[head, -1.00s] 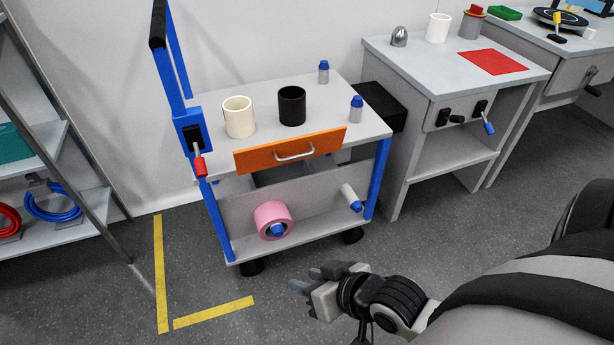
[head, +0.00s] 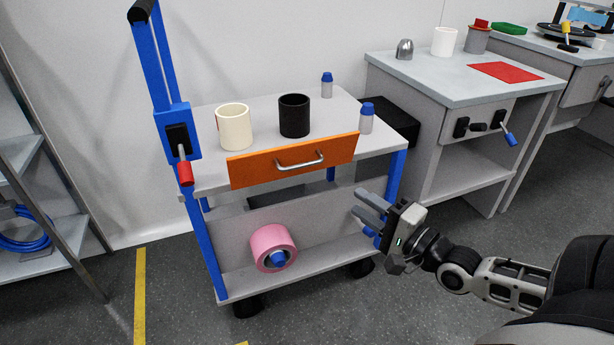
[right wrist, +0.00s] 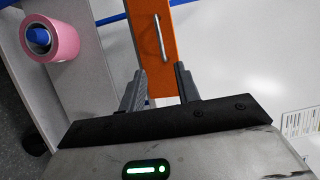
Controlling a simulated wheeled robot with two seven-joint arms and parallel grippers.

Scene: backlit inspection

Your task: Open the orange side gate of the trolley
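The trolley (head: 315,268) has blue posts and grey shelves. Its orange side gate (head: 245,171) stands upright along the near edge of the top, with a silver bar handle (head: 300,162) on its face. The right wrist view shows the orange gate (right wrist: 145,20) and handle (right wrist: 160,38) ahead of the fingers. My right gripper (head: 359,202) is open and empty, below and right of the gate in the head view, apart from the handle. In the right wrist view its two fingers (right wrist: 160,68) are spread. My left gripper is not in view.
A cream cup (head: 234,128), a black cup (head: 295,117) and blue-capped bottles (head: 366,119) stand on the trolley top. A grey workbench (head: 450,80) stands to the right.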

